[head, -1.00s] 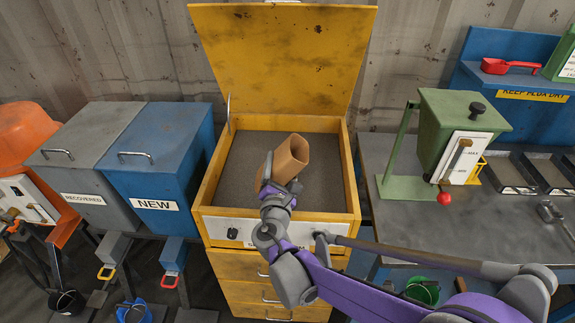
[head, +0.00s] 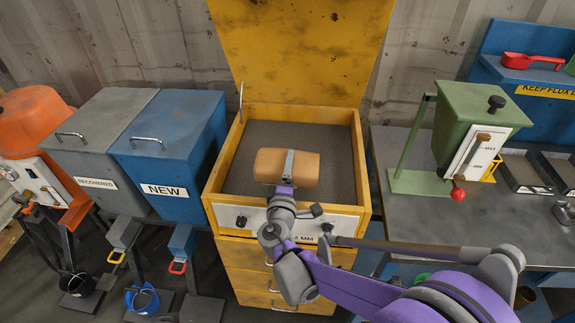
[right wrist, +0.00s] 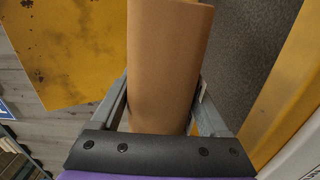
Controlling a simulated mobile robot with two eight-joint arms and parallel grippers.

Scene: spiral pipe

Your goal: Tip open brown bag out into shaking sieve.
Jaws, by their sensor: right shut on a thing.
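The brown bag (head: 268,166) is held over the sieve in the yellow cabinet, lying about level on its side. My right gripper (head: 287,168) is shut on it. In the right wrist view the bag (right wrist: 168,70) sits between the two fingers of my right gripper (right wrist: 168,110). The bag's mouth is not clearly visible now. The sieve (head: 335,140) is a grey mesh bed inside a yellow frame, with its yellow lid raised behind. No spilled contents can be made out on the mesh. My left gripper is out of view.
The sieve's front panel has black knobs (head: 241,220). A blue NEW bin (head: 170,150) and a grey RECOVERED bin (head: 100,140) stand to the left. A green hopper (head: 470,125) stands on the grey bench (head: 440,220) at right.

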